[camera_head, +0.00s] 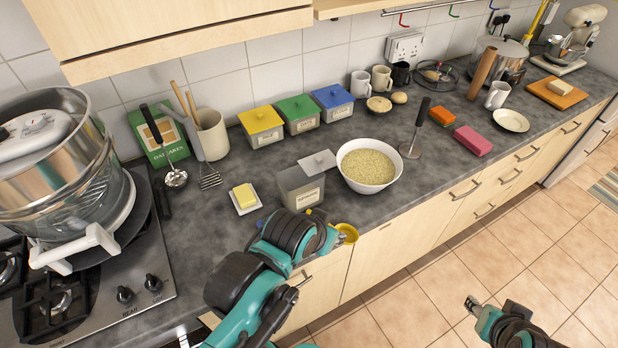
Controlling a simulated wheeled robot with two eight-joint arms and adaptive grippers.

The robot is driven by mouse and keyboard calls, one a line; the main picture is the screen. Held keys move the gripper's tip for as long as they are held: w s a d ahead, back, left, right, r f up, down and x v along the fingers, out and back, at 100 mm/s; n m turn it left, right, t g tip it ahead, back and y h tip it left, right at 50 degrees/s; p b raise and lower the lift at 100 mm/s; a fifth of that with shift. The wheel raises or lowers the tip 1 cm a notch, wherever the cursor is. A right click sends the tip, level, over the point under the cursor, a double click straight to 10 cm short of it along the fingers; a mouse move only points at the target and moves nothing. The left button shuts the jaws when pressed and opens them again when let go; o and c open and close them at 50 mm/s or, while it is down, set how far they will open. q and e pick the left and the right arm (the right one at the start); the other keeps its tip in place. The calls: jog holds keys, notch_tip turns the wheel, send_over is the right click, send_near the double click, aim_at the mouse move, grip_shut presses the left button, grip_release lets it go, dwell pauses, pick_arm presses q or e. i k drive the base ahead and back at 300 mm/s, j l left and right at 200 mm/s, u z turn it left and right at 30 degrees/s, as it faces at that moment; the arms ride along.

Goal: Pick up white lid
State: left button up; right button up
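A pale grey-white square lid (318,163) with a small knob lies on the dark counter, right behind a grey canister (300,187). The canister stands near the counter's front edge, and a label shows on its front. My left gripper (328,238) is low in front of the canister at the counter edge, apart from the lid. Its fingers are mostly hidden by the wrist, so I cannot tell whether they are open. My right gripper (471,304) is over the floor at the lower right, far from the lid. Its fingers are too small to judge.
A white bowl of grain (368,166) stands close to the lid's right. A butter dish (245,198) is to the left. Yellow (262,126), green (298,114) and blue (333,103) lidded canisters stand behind. A yellow round object (347,233) shows beside my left gripper.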

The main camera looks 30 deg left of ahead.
aim_at(326, 160)
jog(key=i+l+u, duration=0.15)
jog(key=u, duration=0.7)
